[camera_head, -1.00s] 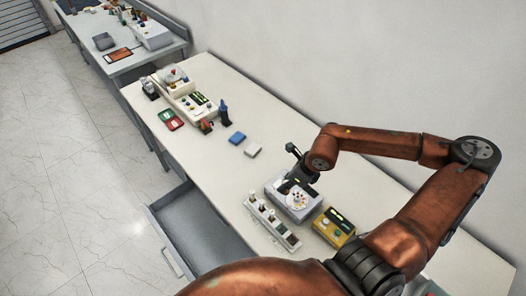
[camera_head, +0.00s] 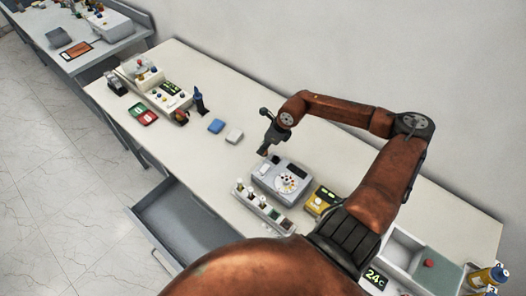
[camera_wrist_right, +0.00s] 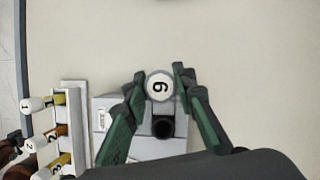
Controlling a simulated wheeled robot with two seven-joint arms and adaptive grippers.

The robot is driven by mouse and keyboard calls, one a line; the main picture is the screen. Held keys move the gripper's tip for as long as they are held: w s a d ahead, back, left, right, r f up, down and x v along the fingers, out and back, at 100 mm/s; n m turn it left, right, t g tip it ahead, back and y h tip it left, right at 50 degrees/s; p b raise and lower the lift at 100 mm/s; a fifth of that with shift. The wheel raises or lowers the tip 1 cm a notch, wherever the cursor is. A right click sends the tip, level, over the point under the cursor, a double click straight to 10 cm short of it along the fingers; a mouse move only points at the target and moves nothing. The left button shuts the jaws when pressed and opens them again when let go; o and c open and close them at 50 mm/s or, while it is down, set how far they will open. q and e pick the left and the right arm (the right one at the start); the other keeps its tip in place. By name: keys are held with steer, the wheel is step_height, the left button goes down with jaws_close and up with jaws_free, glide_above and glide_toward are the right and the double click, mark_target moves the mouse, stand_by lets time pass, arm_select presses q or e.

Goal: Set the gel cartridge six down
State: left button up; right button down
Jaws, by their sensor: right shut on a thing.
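My right gripper (camera_head: 264,151) is raised near the back-left corner of the grey machine (camera_head: 268,184), which has a round multi-coloured dial. In the right wrist view the gripper (camera_wrist_right: 158,90) is shut on gel cartridge six (camera_wrist_right: 159,86). The cartridge's white round cap carries a single sideways digit, and its body below is hidden. The grey machine (camera_wrist_right: 150,148) shows partly beneath the fingers. A white rack (camera_head: 262,209) with several capped cartridges stands in front of the machine; the wrist view shows caps 1, 2 and 3 beside the rack (camera_wrist_right: 77,120). My left gripper is not in view.
A yellow device (camera_head: 322,201) stands right of the grey machine. A blue block (camera_head: 216,126) and a white block (camera_head: 234,136) lie to the left. An open drawer (camera_head: 180,225) juts out in front. The bench behind the machine is clear.

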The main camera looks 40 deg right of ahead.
steer(key=shift+w+d+f, duration=0.25)
steer(key=shift+w+f, duration=0.15)
steer(key=shift+f, duration=0.1)
steer(key=shift+w+d+f, duration=0.2)
steer(key=shift+f, duration=0.2)
step_height(320, 180, down, 3)
steer(key=shift+d+f+p, duration=0.1)
steer(key=shift+f+p, duration=0.05)
steer(key=shift+p, duration=0.25)
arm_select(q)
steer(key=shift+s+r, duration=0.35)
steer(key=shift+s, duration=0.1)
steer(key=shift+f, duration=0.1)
arm_select(e)
steer(key=shift+f, duration=0.1)
steer(key=c, duration=2.1)
jaws_free()
steer(key=shift+f, duration=0.1)
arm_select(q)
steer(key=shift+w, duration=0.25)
arm_select(e)
steer(key=o, duration=0.5)
